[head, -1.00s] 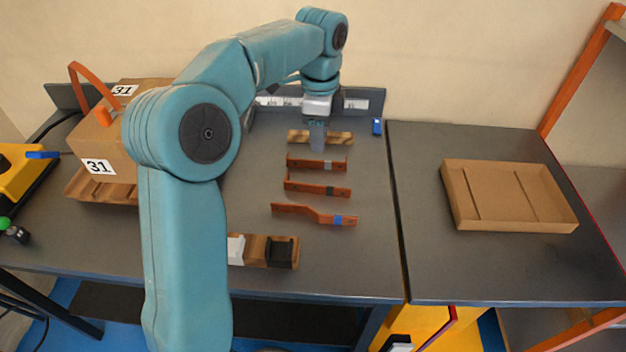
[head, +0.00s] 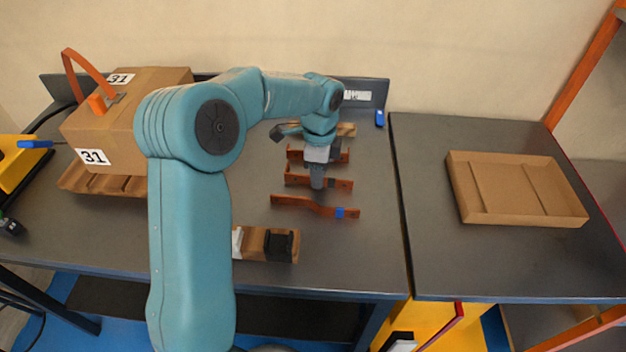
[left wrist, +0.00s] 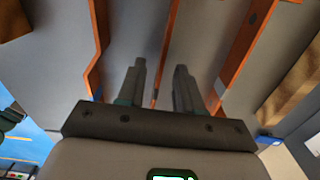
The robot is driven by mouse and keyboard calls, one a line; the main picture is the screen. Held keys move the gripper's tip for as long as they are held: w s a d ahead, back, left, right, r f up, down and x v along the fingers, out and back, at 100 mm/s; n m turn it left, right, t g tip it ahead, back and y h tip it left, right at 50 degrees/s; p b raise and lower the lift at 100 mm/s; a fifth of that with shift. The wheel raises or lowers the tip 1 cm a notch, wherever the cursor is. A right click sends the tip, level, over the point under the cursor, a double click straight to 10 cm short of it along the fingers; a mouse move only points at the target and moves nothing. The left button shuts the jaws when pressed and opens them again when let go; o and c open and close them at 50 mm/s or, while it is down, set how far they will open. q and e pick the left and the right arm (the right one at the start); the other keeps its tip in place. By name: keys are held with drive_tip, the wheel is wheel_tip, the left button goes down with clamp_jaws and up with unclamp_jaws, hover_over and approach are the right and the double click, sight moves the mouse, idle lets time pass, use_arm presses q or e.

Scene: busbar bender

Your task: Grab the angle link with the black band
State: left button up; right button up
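Three copper-coloured links lie in a column on the grey table in the head view. The front offset link (head: 300,203) carries a blue band. The middle link (head: 341,184), with upturned ends, has a dark band that looks black or grey, partly hidden by my gripper. The back link (head: 341,157) is partly covered by my left arm. My left gripper (head: 317,184) points down over the middle link. In the left wrist view its fingers (left wrist: 160,88) are apart, with the middle link (left wrist: 166,45) running between them, not clasped. My right gripper is out of view.
A wooden block with black and white parts (head: 262,243) lies in front of the links. A carton marked 31 (head: 125,125) stands left. A shallow cardboard tray (head: 515,188) lies on the right table. A wooden block (head: 346,129) and blue item (head: 379,118) are behind.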

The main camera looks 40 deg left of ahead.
use_arm(q)
drive_tip(key=shift+f, duration=0.7)
clamp_jaws()
drive_tip(key=shift+r, duration=0.1)
